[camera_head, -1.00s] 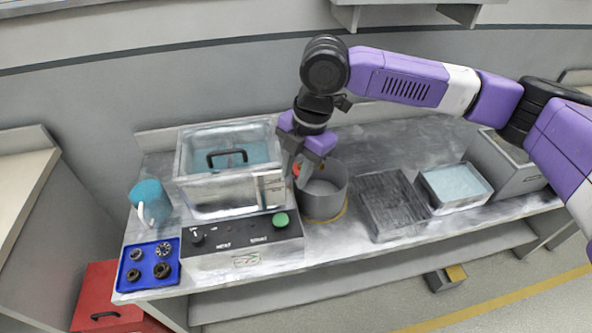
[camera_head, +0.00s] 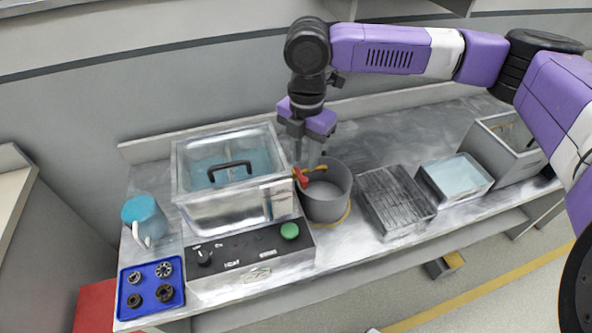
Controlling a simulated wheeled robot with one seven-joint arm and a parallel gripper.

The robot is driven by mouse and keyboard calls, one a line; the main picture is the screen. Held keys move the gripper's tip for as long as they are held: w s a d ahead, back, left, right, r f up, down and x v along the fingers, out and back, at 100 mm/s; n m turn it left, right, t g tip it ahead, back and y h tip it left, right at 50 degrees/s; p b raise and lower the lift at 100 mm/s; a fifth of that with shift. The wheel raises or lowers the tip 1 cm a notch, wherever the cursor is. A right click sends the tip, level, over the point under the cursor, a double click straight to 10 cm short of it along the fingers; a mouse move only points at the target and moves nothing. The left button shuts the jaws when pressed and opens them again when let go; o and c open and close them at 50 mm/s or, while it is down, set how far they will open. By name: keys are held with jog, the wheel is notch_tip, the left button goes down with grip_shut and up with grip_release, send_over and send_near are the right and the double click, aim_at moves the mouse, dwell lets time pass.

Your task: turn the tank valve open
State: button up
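The tank (camera_head: 235,205) is a clear-walled box holding bluish water, with a black-handled lid (camera_head: 230,172) on top. A valve with a red handle (camera_head: 300,177) and a yellow-orange part (camera_head: 318,168) is at its right side, over the rim of a grey round bucket (camera_head: 326,202). My gripper (camera_head: 307,160) points down just above the valve. Its two fingers appear apart with nothing between them. I cannot tell whether a fingertip touches the handle.
A control box with a green button (camera_head: 289,230) stands in front of the tank. A blue mug (camera_head: 145,219) and a blue tray of metal parts (camera_head: 150,290) are at left. A dark ribbed rack (camera_head: 397,200) and a water-filled basin (camera_head: 456,178) are at right.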

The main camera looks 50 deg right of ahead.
aim_at(304, 179)
notch_tip(304, 179, down, 7)
jog(key=shift+f+p, duration=0.15)
jog(key=shift+p, duration=0.25)
grip_shut()
dwell(1.4)
